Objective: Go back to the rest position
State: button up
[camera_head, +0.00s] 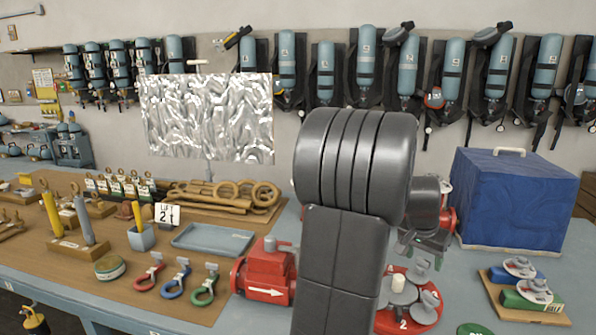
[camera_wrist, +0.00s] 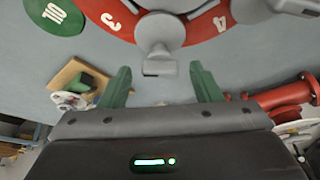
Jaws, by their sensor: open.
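A grey knob (camera_wrist: 160,32) on a red numbered disc (camera_wrist: 112,14) lies just past the fingertips, roughly in line with the gap. In the head view, my gripper (camera_head: 428,243) is partly hidden behind my arm, above the red disc (camera_head: 388,322) with its grey knobs. I cannot tell from these views whether a finger touches the knob.
A red valve block with a white arrow (camera_head: 268,272) stands left of my arm. A blue covered box (camera_head: 512,200) stands to the right, with a wooden board of small parts (camera_head: 553,312) in front. Air cylinders (camera_head: 366,55) hang on the wall behind. A blue-grey tray (camera_head: 213,240) lies left.

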jog(key=shift+d+n+t+y+p, duration=0.1)
jog(key=shift+n+t+y+p, duration=0.4)
jog(key=shift+n, duration=1.1)
jog(key=shift+d+n+t+y+p, duration=0.1)
jog(key=shift+n+y+p, duration=0.65)
jog(key=shift+n, duration=0.85)
jog(key=shift+s+r, duration=0.15)
jog(key=shift+r, duration=0.15)
jog(key=b+v, duration=0.1)
jog(key=v, duration=1.2)
jog(key=shift+b, duration=0.3)
jog(key=shift+a, duration=0.1)
